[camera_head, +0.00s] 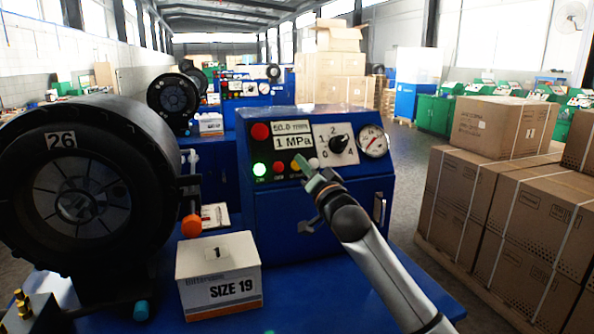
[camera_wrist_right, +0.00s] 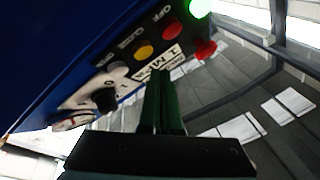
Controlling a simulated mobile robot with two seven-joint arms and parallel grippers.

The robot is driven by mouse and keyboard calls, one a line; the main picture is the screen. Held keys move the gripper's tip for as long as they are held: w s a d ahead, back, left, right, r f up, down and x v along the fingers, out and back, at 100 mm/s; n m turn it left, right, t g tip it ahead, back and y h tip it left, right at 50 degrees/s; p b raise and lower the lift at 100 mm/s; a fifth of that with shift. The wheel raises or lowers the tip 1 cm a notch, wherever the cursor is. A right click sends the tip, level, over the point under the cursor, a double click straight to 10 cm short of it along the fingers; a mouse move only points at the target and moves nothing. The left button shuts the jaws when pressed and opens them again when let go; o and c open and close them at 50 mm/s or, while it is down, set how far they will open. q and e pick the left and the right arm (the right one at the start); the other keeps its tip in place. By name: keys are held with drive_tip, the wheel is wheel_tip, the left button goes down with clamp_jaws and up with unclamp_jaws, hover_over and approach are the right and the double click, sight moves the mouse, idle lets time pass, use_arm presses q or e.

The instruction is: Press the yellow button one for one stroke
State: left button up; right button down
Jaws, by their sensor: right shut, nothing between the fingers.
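The yellow button (camera_head: 295,166) sits in the lower button row of the blue machine's sloped panel, between a red button (camera_head: 279,167) and a white button (camera_head: 313,162). In the right wrist view the yellow button (camera_wrist_right: 143,52) is unobstructed, just beyond and left of the fingertips. My right gripper (camera_head: 303,163) is shut and empty, its green fingers together close to the yellow button. In the wrist view the closed fingers (camera_wrist_right: 161,78) overlap the pressure display's edge. I cannot tell whether they touch the panel. My left gripper is not in view.
The panel also has a lit green button (camera_head: 260,169), a red knob (camera_head: 260,131), a rotary switch (camera_head: 338,143) and a gauge (camera_head: 373,141). A black crimper head (camera_head: 85,200) and a SIZE 19 box (camera_head: 218,275) stand left. Stacked cartons (camera_head: 500,200) stand right.

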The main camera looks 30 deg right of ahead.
drive_tip(key=shift+w+d+f, duration=0.1)
drive_tip(key=shift+w+f, duration=0.2)
drive_tip(key=shift+w, duration=0.1)
idle(0.9)
idle(0.9)
drive_tip(key=shift+w+d+f, duration=0.1)
drive_tip(key=shift+w+f, duration=0.15)
drive_tip(key=shift+w, duration=0.1)
